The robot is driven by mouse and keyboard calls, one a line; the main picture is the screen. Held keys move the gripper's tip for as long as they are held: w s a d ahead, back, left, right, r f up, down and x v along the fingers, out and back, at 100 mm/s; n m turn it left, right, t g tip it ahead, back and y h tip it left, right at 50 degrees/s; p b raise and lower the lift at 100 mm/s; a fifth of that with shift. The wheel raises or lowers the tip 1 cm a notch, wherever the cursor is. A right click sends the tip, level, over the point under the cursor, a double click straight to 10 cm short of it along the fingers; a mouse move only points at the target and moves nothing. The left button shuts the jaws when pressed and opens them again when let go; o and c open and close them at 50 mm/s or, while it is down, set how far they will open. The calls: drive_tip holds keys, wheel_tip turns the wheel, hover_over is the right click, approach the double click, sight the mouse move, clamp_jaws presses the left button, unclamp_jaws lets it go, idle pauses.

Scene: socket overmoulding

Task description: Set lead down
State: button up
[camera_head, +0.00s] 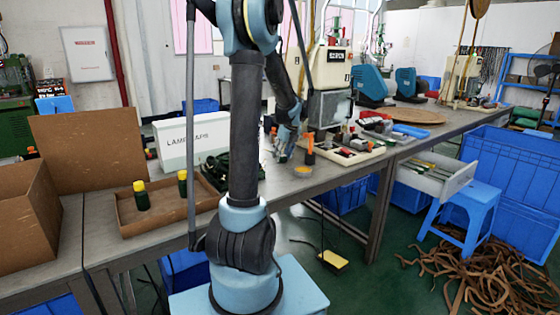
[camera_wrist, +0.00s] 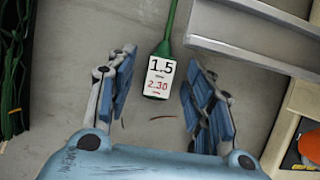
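A green lead (camera_wrist: 172,25) with a white tag (camera_wrist: 160,77) reading "1.5" and "2.30" shows in the wrist view. It appears to lie on the grey worktop, its cord running up out of the picture. My gripper (camera_wrist: 160,68) is open above it, one blue padded finger on each side of the tag, with gaps on both sides. In the head view my gripper (camera_head: 283,150) hangs low over the bench; the lead cannot be made out there. A dark green bundle of leads (camera_wrist: 14,75) lies at the wrist view's left edge.
Metal channel-like parts (camera_wrist: 250,38) lie at upper right in the wrist view, with a pale tray edge (camera_wrist: 272,140) below. In the head view, a cardboard tray (camera_head: 158,222) with yellow-capped bottles stands left; a tray of parts (camera_head: 340,155) stands right of my gripper.

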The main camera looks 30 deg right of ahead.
clamp_jaws()
drive_tip(key=shift+a+r, duration=0.25)
drive_tip(key=shift+r, duration=0.15)
wheel_tip(320, 180, up, 6)
drive_tip(key=shift+r, duration=0.25)
drive_tip(key=s+a, duration=0.1)
drive_tip(key=a, duration=1.2)
drive_tip(key=s+a, duration=0.1)
drive_tip(key=a, duration=0.5)
drive_tip(key=shift+s+a+f, duration=0.15)
drive_tip(key=shift+s+a, duration=0.05)
drive_tip(key=shift+s, duration=0.15)
